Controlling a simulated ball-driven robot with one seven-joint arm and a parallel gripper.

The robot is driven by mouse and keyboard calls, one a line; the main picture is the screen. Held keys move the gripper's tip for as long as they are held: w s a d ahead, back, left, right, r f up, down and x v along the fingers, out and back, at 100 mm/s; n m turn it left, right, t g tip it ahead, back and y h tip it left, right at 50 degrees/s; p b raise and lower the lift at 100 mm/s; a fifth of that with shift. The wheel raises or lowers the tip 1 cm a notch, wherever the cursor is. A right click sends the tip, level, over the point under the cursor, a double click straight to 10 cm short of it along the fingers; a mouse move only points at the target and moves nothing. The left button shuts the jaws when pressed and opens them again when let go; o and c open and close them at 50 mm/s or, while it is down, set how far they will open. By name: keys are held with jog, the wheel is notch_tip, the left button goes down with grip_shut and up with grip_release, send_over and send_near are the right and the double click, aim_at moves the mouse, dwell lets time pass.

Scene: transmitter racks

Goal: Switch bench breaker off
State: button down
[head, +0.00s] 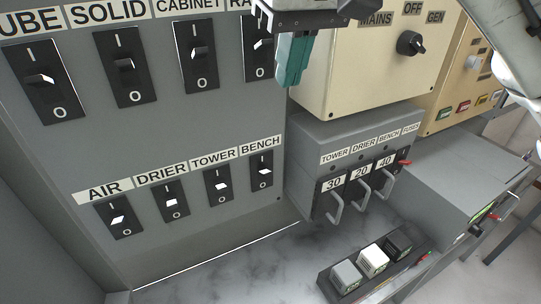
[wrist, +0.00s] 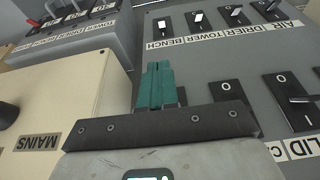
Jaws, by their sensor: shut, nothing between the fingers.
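The bench breaker (head: 262,174) is a black plate with a small pale lever, at the right end of the lower row on the grey panel, under the label BENCH. I cannot tell for sure which way its lever is tipped. In the wrist view the bench breaker (wrist: 164,22) is upside down at the top, beyond my fingers. My gripper (head: 290,80) has teal fingers, shut and empty, above the bench breaker in the head view and apart from it. The closed fingers also show in the wrist view (wrist: 158,68).
Air (head: 120,215), drier (head: 171,200) and tower (head: 219,184) breakers sit left of it. Larger breakers (head: 125,66) line the row above. A cream mains box (head: 350,75) and a fuse box (head: 320,135) with protruding handles stand close on the right.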

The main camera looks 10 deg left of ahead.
aim_at(267, 170)
jog(key=x, duration=1.9)
jog(key=shift+f, duration=0.3)
jog(key=shift+w+f, duration=0.1)
jog(key=shift+f, duration=0.05)
